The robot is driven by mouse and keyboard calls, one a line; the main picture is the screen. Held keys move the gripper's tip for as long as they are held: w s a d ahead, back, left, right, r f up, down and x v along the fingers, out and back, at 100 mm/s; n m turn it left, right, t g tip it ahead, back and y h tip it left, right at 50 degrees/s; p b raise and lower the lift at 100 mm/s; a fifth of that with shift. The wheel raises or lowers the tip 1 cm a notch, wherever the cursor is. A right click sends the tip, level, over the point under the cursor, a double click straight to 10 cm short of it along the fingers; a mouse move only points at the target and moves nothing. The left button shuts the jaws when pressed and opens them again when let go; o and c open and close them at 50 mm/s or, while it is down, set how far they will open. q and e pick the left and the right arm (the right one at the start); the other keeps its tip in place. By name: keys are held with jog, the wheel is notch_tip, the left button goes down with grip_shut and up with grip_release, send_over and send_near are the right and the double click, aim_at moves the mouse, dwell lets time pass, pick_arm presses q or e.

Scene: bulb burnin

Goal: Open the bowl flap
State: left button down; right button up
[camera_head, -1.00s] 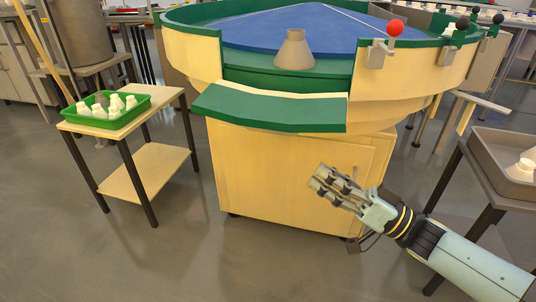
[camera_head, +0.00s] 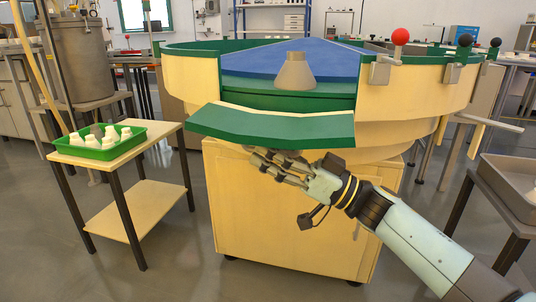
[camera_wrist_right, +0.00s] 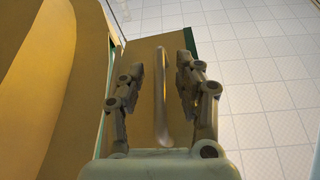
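The bowl flap (camera_head: 270,126) sticks outward from the gap in the front of the round bowl (camera_head: 410,95), its green face up and its pale wooden edge along the back. My right gripper (camera_head: 258,160) is just below the flap, in front of the cabinet. In the right wrist view, its two fingers (camera_wrist_right: 162,65) are open on either side of a slim grey bar (camera_wrist_right: 160,95). The bar looks like a handle in front of a tan panel with green edges. Whether a finger touches it I cannot tell. My left gripper is out of view.
A grey cone (camera_head: 295,72) stands inside the bowl behind the flap. A red-knobbed lever (camera_head: 400,37) is on the rim at right. A green tray (camera_head: 100,150) of white bulbs sits on a side table at left. A grey tray (camera_head: 510,182) is at right.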

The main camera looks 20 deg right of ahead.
jog(key=shift+w+a+r, duration=0.15)
jog(key=shift+a, duration=0.05)
grip_shut()
dwell(0.4)
